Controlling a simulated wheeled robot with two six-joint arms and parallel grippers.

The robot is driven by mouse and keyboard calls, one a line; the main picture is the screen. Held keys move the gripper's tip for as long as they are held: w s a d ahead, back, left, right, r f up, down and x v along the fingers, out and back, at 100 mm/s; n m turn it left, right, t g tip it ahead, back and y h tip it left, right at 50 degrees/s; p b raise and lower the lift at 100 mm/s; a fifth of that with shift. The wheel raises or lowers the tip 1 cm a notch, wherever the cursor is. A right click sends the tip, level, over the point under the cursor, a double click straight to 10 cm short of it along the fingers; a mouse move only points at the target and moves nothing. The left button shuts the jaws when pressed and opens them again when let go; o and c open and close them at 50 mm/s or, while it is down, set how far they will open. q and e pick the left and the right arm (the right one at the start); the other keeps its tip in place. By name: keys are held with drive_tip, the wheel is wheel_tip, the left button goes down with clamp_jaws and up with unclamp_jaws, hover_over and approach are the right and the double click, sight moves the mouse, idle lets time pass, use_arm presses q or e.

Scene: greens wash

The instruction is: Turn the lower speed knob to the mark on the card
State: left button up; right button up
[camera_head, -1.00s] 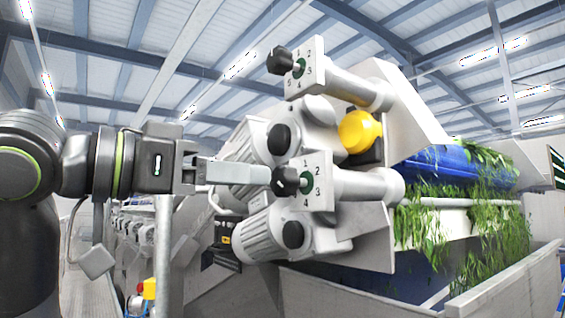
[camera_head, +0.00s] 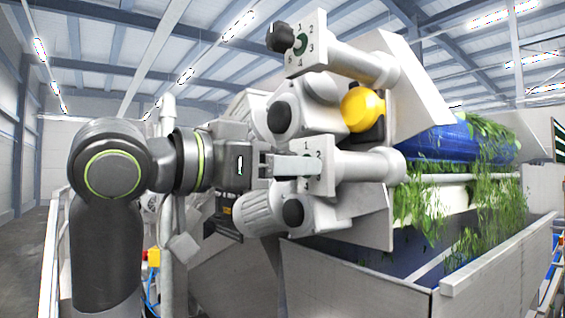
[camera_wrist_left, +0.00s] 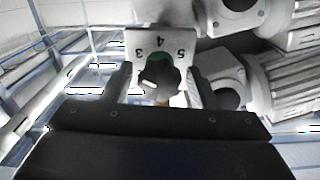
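The lower speed knob (camera_wrist_left: 160,76) is black and sits in front of a pale dial plate (camera_head: 325,184). The wrist view shows 3, 4 and 5 on the plate (camera_wrist_left: 143,45) and a green ring behind the knob; the head view shows 1 and 2. My left gripper (camera_head: 297,165) is at this knob and hides it in the head view. In the left wrist view its fingers (camera_wrist_left: 157,72) stand one on each side of the knob, with gaps showing. Which number the knob points at I cannot tell. I make out no card. My right gripper is out of view.
The upper knob (camera_head: 280,37) and its numbered plate (camera_head: 306,42) are above. Grey motors with black caps (camera_head: 279,116) and a yellow dome (camera_head: 363,108) are close by. Leafy greens (camera_head: 480,200) hang from the blue belt (camera_head: 440,143) at right. Free air lies at left.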

use_arm(q)
drive_tip(key=c, duration=0.8)
